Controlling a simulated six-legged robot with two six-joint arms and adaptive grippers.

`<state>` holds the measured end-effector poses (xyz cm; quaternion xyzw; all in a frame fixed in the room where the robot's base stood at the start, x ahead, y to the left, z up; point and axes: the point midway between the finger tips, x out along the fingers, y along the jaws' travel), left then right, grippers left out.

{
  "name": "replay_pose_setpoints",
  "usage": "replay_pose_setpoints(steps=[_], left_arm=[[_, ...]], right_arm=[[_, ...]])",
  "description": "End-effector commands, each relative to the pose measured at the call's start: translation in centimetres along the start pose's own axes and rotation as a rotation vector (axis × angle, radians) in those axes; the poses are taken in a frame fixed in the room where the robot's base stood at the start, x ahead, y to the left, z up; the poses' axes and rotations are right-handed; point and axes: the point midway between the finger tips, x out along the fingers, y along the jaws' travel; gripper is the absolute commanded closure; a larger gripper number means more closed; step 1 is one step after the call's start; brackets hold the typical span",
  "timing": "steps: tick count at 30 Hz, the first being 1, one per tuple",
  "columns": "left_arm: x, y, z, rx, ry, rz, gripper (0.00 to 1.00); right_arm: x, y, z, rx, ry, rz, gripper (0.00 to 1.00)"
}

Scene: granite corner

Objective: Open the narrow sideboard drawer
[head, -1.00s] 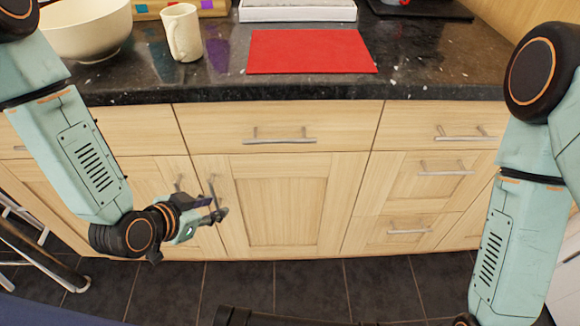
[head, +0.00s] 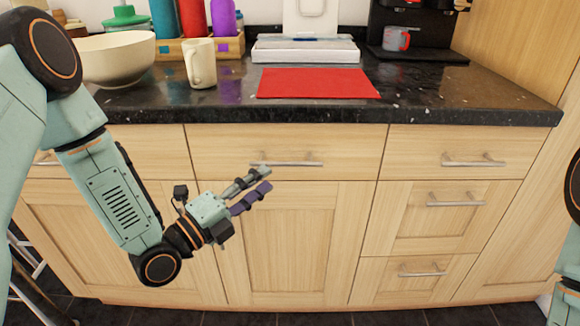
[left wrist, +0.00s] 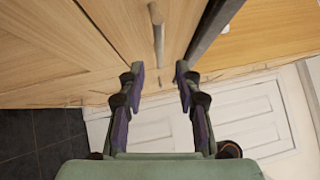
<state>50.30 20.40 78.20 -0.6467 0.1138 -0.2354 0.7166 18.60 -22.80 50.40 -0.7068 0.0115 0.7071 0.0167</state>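The wooden sideboard has a top row of drawers, all shut. The middle top drawer (head: 230,145) has a bar handle (head: 300,162); the right top drawer (head: 425,145) is narrower, with its own handle (head: 473,162). Two more narrow drawers, an upper one (head: 410,220) and a lower one (head: 385,280), sit below it. My left gripper (head: 266,179) is open and empty, its fingertips close to the left end of the middle handle. In the left wrist view a bar handle (left wrist: 158,42) lies ahead of the parted fingers (left wrist: 160,80), not between them. My right gripper is out of view.
The black countertop edge (head: 330,116) overhangs the drawers. On it are a red mat (head: 315,84), a mug (head: 201,65) and a bowl (head: 115,60). A cupboard door (head: 285,240) is below the middle drawer. Dark floor tiles lie in front.

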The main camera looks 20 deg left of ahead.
Motion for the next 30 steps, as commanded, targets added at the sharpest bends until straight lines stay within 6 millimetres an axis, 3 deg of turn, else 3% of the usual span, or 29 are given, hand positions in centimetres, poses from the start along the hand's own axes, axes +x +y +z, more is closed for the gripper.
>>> replay_pose_setpoints(steps=[18,30], left_arm=[[6.8,0.2,-0.4,0.004,0.007,0.002,0.66],[7.6,0.0,-0.4,0.0,0.003,0.003,0.66]], right_arm=[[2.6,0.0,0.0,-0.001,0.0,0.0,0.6],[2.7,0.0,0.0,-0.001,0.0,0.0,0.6]])
